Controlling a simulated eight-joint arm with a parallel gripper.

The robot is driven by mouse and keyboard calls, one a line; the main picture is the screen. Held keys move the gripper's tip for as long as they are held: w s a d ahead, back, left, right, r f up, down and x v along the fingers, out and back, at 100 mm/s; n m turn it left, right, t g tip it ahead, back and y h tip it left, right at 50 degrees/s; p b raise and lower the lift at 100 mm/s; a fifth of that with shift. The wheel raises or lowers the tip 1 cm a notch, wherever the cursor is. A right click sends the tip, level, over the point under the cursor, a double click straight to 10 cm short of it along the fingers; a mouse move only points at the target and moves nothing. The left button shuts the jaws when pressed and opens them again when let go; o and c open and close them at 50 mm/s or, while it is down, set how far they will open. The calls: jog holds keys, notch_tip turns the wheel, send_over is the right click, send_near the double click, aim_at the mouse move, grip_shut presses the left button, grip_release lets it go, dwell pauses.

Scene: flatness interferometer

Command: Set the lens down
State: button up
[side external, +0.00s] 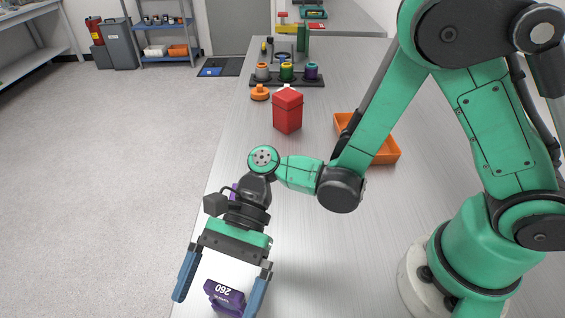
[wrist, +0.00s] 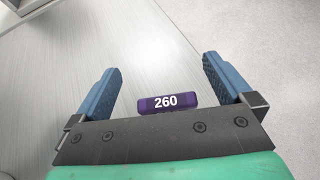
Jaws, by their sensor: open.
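A purple block marked 260 (side external: 225,297) is at the bottom of the side view, at the near end of the bench. I cannot tell whether it is the lens or a holder for it. My gripper (side external: 215,306) is open, its blue fingers on either side of the block. In the wrist view, my gripper (wrist: 160,64) shows a gap between each finger and the purple block (wrist: 168,102). The block's lower part is hidden by the gripper's dark bar. No clear glass lens shows.
A red box (side external: 288,111) stands farther back on the bench (side external: 310,225), beside an orange knob-like part (side external: 260,92). An orange tray (side external: 386,150) is partly behind my arm. A dark rack (side external: 258,80) holds coloured cylinders. A purple bit shows behind my wrist.

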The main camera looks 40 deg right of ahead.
jog(key=w+d+r+n+t+h, duration=0.2)
jog(key=d+n+t+h, duration=0.2)
jog(key=d, duration=0.4)
jog(key=w+d+r+n+t+h, duration=0.2)
jog(key=d+r+n+t+h, duration=0.1)
jog(key=d, duration=0.5)
jog(key=w+d+r+n+t+h, duration=0.2)
jog(key=d+r+n+t+h, duration=0.1)
jog(key=d, duration=0.6)
jog(key=n+t+h, duration=0.1)
jog(key=n+t, duration=0.1)
jog(key=n, duration=0.1)
jog(key=shift+t+h, duration=0.3)
